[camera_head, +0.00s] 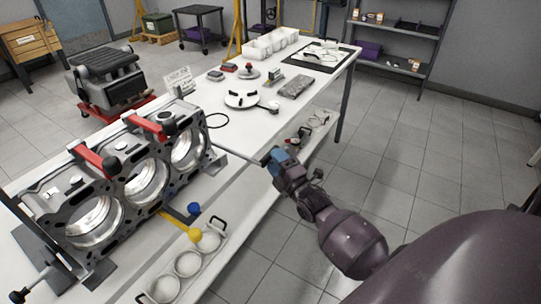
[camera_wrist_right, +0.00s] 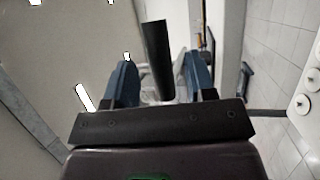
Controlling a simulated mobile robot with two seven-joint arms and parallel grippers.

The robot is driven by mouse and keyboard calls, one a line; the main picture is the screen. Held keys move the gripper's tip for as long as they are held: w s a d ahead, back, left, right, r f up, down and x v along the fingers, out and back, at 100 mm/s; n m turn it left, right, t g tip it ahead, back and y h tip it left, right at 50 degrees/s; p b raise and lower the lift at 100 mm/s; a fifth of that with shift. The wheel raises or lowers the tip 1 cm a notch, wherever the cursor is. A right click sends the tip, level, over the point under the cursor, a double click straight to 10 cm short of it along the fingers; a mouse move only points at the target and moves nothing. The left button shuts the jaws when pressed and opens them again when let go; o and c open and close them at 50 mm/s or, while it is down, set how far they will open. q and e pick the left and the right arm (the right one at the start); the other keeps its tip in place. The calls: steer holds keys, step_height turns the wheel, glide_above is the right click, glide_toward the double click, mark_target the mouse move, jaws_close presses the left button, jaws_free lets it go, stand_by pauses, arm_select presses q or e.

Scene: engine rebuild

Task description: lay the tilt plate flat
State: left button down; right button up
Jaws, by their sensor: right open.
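The engine block (camera_head: 135,180) with its large round bores sits at the left of the white bench in the head view, its bored face tilted up towards me. It seems to rest on a dark tilt plate, mostly hidden by the block. A thin dark lever (camera_head: 237,158) runs from the block's right end towards my right gripper (camera_head: 268,157). In the wrist view a dark bar (camera_wrist_right: 157,60) stands between the blue fingers of my right gripper (camera_wrist_right: 160,82), which is open, with gaps on both sides. My left gripper is out of view.
A round white plate (camera_head: 242,99) and small parts sit farther along the bench. A lower shelf (camera_head: 322,140) runs beneath. Floor at right is clear.

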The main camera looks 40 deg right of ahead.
steer(key=shift+w+r, duration=0.15)
steer(key=shift+w, duration=0.6)
steer(key=shift+w+r, duration=0.1)
steer(key=shift+w, duration=0.6)
jaws_close()
